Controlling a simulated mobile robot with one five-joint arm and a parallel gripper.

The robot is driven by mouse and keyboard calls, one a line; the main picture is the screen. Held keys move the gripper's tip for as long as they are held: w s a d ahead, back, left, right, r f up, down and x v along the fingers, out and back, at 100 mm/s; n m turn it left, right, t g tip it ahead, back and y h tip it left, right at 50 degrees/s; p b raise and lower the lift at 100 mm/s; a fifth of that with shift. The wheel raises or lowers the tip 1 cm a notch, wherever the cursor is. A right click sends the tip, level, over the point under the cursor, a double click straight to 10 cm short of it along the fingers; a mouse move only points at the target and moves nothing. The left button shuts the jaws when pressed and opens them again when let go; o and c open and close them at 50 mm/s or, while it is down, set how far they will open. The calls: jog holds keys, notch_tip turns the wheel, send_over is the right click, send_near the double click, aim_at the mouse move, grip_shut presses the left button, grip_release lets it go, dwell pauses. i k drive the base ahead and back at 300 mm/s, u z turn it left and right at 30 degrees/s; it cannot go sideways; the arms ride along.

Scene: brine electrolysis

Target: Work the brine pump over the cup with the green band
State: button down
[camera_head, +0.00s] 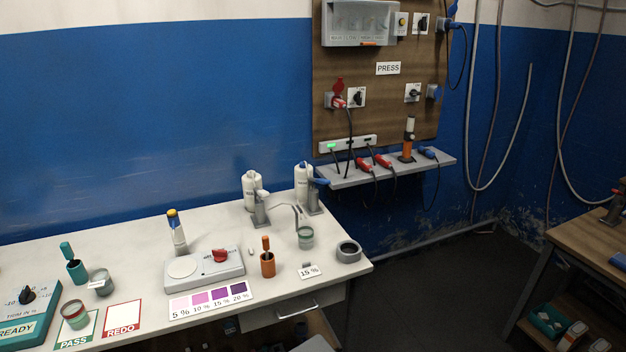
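Two white pump bottles stand at the back right of the white bench: a left one (250,187) with a grey top and a right one (302,179) with a blue lever. Their labels are too small to read, so I cannot tell which holds brine. Grey stands and a thin bent spout (287,207) sit in front of them. A clear cup with a green band (306,238) stands upright just beside the spout's end. I cannot tell whether the spout is exactly over it. Another cup (74,315) with a greenish rim and reddish band stands at the front left. My gripper is not in view.
A grey ring (348,251), a "15 %" tag (309,271) and an orange holder (268,264) are near the cup. A grey device with a red knob (205,268) and a purple colour card (212,299) lie left. A shelf (390,169) with plugs hangs behind.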

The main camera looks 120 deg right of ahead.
aim_at(322, 181)
jog(key=k, duration=2.95)
jog(key=z, duration=1.15)
jog(key=i, duration=1)
